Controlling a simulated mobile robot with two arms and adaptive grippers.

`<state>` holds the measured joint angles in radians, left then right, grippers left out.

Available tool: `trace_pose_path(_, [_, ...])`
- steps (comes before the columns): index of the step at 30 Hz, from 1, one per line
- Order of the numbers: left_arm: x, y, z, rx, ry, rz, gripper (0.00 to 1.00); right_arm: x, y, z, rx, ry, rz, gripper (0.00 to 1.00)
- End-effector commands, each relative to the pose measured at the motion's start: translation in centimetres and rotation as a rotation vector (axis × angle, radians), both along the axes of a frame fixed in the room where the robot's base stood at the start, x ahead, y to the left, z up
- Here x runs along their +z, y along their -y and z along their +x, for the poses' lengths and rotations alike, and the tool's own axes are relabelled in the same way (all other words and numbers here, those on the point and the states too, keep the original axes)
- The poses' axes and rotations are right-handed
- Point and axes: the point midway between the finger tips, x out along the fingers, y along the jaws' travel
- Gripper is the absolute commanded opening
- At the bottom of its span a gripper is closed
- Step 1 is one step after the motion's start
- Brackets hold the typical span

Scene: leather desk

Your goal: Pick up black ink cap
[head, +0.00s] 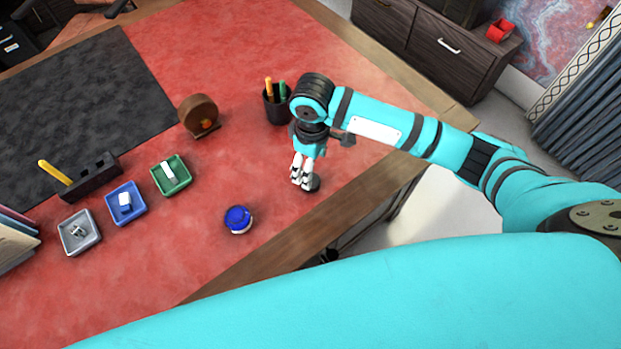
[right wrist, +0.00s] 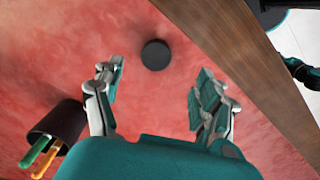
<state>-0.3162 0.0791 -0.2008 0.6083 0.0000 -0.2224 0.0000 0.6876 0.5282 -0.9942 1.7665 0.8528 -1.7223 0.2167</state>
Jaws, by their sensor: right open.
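The black ink cap (head: 314,184) lies on the red leather desk top near the desk's front right edge. In the right wrist view the round black cap (right wrist: 155,55) lies flat, just beyond and between the fingertips. My right gripper (head: 302,176) points down close above the cap and partly covers it in the head view. In the right wrist view the gripper (right wrist: 162,72) is open, with one finger on each side and nothing between them. I cannot tell the exact height above the cap. My left gripper is not in view.
A dark pen cup (head: 277,106) stands behind the right gripper. A blue ink pot (head: 238,219) is to its left. Green (head: 171,175), blue (head: 126,203) and grey (head: 79,232) trays stand farther left. A wooden dispenser (head: 198,115) stands behind. Red desk around the cap is clear.

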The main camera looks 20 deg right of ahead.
Motion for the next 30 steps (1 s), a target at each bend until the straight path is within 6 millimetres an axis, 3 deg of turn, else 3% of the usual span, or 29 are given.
trace_pose_path(3, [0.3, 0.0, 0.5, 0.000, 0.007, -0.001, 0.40, -2.0, 0.0, 0.0, 0.000, -0.003, 0.000, 0.74])
trace_pose_path(12, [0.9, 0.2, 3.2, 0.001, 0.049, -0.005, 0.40, -4.3, 0.0, 0.2, 0.000, -0.001, 0.000, 0.74])
trace_pose_path(21, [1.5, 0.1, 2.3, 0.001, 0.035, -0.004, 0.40, -8.3, -0.1, 0.7, 0.001, 0.001, 0.001, 0.74])
trace_pose_path(29, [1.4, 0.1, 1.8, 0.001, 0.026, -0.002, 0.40, -8.6, 0.0, 0.7, 0.001, 0.002, 0.001, 0.74])
trace_pose_path(30, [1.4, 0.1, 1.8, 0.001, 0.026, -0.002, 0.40, -8.6, 0.0, 0.7, 0.001, 0.002, 0.001, 0.70])
